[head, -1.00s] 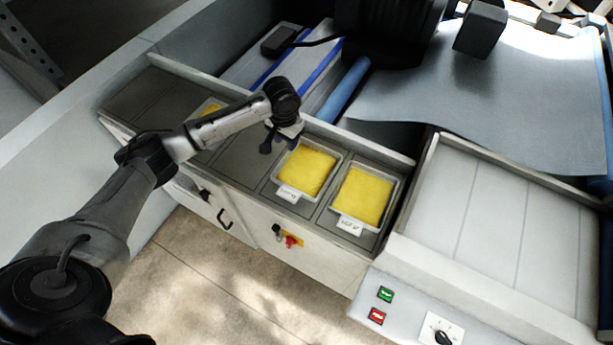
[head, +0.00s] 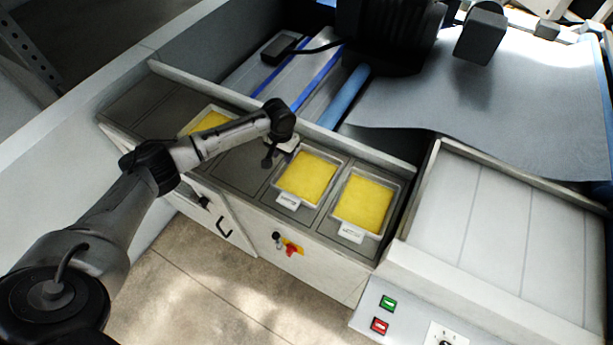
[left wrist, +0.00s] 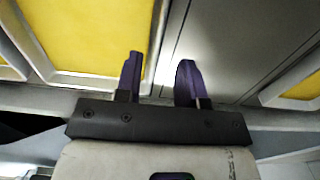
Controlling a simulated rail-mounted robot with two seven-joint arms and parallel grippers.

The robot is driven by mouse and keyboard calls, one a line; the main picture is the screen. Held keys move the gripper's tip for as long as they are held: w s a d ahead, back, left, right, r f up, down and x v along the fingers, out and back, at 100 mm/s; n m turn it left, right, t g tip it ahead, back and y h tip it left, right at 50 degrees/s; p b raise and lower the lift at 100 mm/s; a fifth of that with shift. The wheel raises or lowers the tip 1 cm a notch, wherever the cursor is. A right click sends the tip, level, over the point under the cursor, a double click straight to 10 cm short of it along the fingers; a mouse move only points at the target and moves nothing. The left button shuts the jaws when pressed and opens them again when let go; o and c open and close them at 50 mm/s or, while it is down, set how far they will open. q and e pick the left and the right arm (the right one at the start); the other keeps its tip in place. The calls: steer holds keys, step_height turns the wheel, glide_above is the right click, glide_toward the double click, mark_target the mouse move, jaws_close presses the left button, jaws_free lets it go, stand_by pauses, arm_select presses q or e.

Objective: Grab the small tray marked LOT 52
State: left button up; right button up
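Three small metal trays with yellow contents sit in a row of grey bays. The middle tray (head: 288,200) and the right tray (head: 350,233) carry white tags on their near edges, too small to read surely, so I cannot tell which is LOT 52. The left tray (head: 187,129) is partly hidden behind my left arm. My left gripper (head: 277,157) hangs by the back left corner of the middle tray. In the left wrist view, its two purple fingers (left wrist: 159,82) are apart with nothing gripped; a tray rim (left wrist: 155,45) shows between them. My right gripper is out of view.
An empty bay (head: 238,168) lies between the left and middle trays. A raised ledge (head: 375,151) runs behind the bays, with a blue roller (head: 345,95) beyond. A red knob (head: 291,250) sticks out of the front panel. A white slatted surface (head: 490,225) lies to the right.

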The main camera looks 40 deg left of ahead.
arm_select(q)
steer(key=shift+s+d+f, duration=0.15)
steer(key=shift+f, duration=2.2)
steer(key=shift+f+p, duration=0.2)
steer(key=shift+p, duration=0.15)
jaws_close()
